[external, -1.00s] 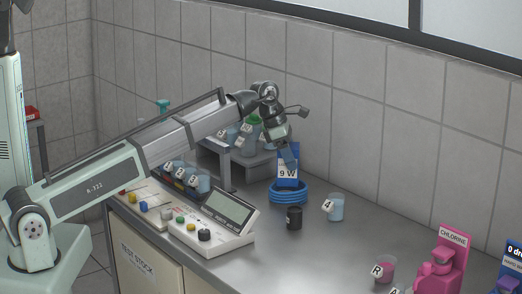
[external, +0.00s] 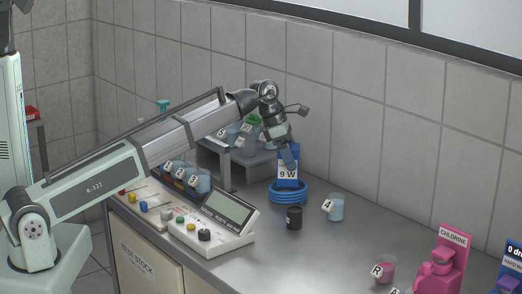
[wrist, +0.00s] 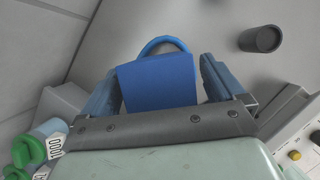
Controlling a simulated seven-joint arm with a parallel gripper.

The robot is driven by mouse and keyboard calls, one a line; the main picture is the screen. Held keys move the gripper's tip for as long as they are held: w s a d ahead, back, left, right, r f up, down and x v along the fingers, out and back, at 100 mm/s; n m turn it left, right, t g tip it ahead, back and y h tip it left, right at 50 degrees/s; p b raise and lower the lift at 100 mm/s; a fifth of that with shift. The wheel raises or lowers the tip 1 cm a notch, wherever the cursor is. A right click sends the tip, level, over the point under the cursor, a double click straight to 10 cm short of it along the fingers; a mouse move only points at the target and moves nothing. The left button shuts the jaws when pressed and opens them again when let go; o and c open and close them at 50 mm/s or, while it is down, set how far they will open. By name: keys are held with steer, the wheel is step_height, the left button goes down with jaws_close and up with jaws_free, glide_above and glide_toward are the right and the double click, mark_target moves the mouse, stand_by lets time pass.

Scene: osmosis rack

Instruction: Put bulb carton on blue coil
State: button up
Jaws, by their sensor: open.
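The bulb carton (external: 288,176) is a blue box with a white "9 W" label. It stands upright at the blue coil (external: 288,195), its lower end meeting the coil's top. My gripper (external: 290,157) is right above, with its fingers at the carton's upper part. In the wrist view the carton (wrist: 158,80) lies between the two spread fingers of my gripper (wrist: 160,76), with slim gaps at the sides. An arc of the coil (wrist: 163,42) shows beyond the carton; the rest of it is hidden there.
A black canister (external: 294,218) stands just in front of the coil, and a beaker marked 4 (external: 336,207) is to its right. A grey rack (external: 232,160) with bottles is behind left. A meter with a display (external: 212,222) is front left.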

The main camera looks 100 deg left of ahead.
steer(key=v, duration=1.1)
steer(key=shift+s+r, duration=0.2)
steer(key=shift+r, duration=0.1)
